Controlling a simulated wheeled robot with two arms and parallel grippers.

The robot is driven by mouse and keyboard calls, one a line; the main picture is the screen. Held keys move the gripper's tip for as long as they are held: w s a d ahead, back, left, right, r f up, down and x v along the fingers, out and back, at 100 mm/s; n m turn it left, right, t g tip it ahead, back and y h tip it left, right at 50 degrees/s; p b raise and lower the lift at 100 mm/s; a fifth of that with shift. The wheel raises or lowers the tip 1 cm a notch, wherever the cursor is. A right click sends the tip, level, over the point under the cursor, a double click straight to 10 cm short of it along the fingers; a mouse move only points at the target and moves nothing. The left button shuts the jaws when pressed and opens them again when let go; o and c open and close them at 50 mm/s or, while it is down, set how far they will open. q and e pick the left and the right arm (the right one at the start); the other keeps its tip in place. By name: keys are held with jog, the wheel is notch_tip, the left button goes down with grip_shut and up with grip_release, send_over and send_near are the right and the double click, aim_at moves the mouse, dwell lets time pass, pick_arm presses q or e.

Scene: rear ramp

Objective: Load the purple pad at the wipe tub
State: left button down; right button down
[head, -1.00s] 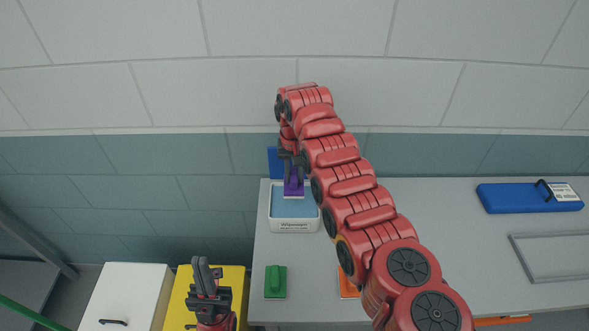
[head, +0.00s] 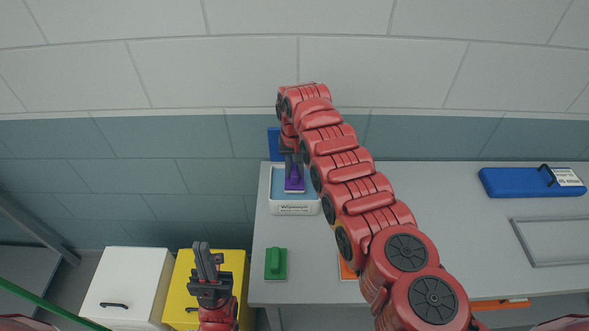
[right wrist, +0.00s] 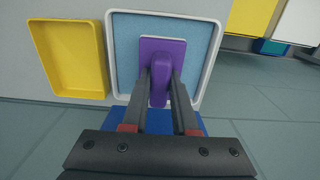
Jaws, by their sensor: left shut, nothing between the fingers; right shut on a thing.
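The purple pad (head: 294,181) is in my right gripper (head: 293,160), at the white wipe tub (head: 293,209) with a light blue inside. In the right wrist view the fingers (right wrist: 160,92) are shut on the pad's raised purple grip (right wrist: 161,72). The pad's flat base lies over the blue area within the tub's white rim (right wrist: 212,58). Whether it touches the blue surface I cannot tell. My left gripper (head: 207,250) is shut and empty, pointing up in front of the yellow cabinet.
A green pad (head: 276,264) lies on the grey bench (head: 430,220); an orange item (head: 347,269) is partly behind my right arm. A blue case (head: 530,182) and grey frame (head: 560,240) are at right. White (head: 122,280) and yellow (head: 232,265) cabinets stand left. A yellow tray (right wrist: 70,58) neighbours the tub.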

aim_at(295, 170)
jog(key=shift+f+b, duration=0.55)
jog(key=shift+b, duration=0.1)
dwell(1.9)
jog(key=shift+r+p, duration=0.65)
jog(key=shift+r, duration=2.9)
jog(key=shift+f, duration=0.1)
